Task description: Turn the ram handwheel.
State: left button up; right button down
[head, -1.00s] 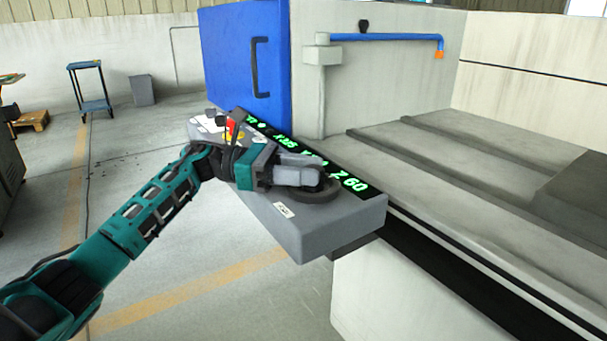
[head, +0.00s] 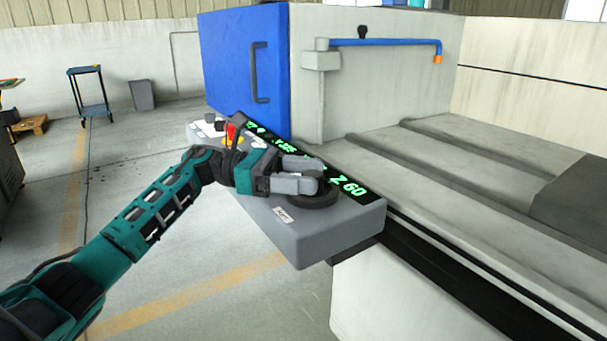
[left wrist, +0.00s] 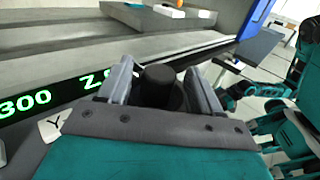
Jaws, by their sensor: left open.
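The ram handwheel (head: 316,198) is a dark round wheel on top of the grey control panel, near its right end. In the left wrist view a black upright knob (left wrist: 163,82) stands between my fingers. My left gripper (head: 318,182) reaches in from the left over the handwheel. Its two grey fingers are open, one on each side of the knob. I cannot tell whether they touch it. My gripper hides part of the wheel and of the panel's green digits. My right gripper is not in view.
The grey control panel (head: 315,240) juts out from the machine, with a red button (head: 231,132) and a green "Z 60" readout (head: 348,188). A blue cabinet (head: 235,65) stands behind it. The machine bed (head: 450,180) lies to the right. The floor at left is open.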

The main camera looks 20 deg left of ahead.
pick_arm(q)
jog(key=shift+a, duration=0.1)
jog(key=s+a, duration=0.1)
jog(key=a, duration=1.1)
jog(key=shift+s+a+p, duration=0.3)
